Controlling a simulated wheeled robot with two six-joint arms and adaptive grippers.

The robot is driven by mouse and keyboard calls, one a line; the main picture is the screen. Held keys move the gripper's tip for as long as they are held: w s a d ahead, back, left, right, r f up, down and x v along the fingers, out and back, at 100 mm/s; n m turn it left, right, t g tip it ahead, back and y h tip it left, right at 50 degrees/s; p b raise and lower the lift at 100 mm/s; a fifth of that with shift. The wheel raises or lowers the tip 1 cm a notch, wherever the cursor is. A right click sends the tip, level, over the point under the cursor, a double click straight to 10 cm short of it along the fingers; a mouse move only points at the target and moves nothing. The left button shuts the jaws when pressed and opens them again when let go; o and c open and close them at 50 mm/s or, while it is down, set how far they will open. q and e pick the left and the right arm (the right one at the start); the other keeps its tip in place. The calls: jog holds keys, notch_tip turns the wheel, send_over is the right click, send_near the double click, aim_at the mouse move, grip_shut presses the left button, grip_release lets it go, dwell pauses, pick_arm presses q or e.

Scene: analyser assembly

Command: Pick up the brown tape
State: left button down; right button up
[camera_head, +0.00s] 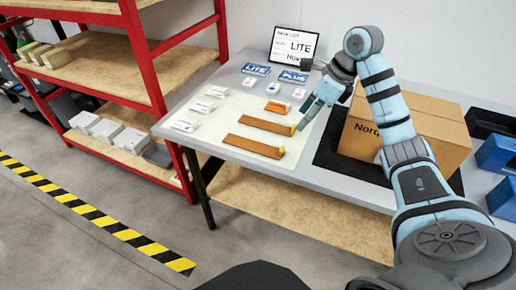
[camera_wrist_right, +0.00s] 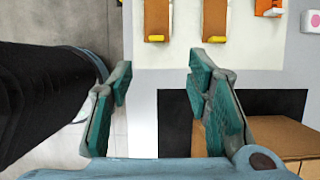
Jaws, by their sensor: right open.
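Two long brown tape strips with yellow ends lie on the white mat: the front one (camera_head: 250,145) and the one behind it (camera_head: 262,124). In the right wrist view the front strip (camera_wrist_right: 157,18) is on the left and the other strip (camera_wrist_right: 215,18) on the right, both cut off by the top edge. My right gripper (camera_head: 308,114) hangs above the table near the yellow ends. In its wrist view the gripper (camera_wrist_right: 160,75) is open with nothing between its fingers, short of the strips' yellow ends. My left gripper is not in view.
An orange item (camera_head: 277,106), white boxes (camera_head: 202,107) and blue LITE and PLUS cards (camera_head: 256,69) lie around. A screen (camera_head: 293,43) stands behind. A red shelf rack (camera_head: 143,50) is left, blue bins (camera_head: 497,153) right.

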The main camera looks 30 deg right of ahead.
jog(key=b, duration=0.1)
send_over(282, 148)
jog(key=s+d, duration=0.1)
jog(key=s, duration=0.1)
jog(key=f, duration=0.7)
jog(key=shift+w+d+f, duration=0.1)
jog(key=shift+d+f, duration=0.1)
jog(key=shift+f, duration=0.15)
jog(key=x, duration=0.2)
jog(key=b+x, duration=0.1)
jog(key=x, duration=0.2)
jog(key=shift+s+f, duration=0.2)
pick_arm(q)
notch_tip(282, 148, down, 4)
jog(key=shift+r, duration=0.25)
pick_arm(e)
jog(key=c, duration=0.8)
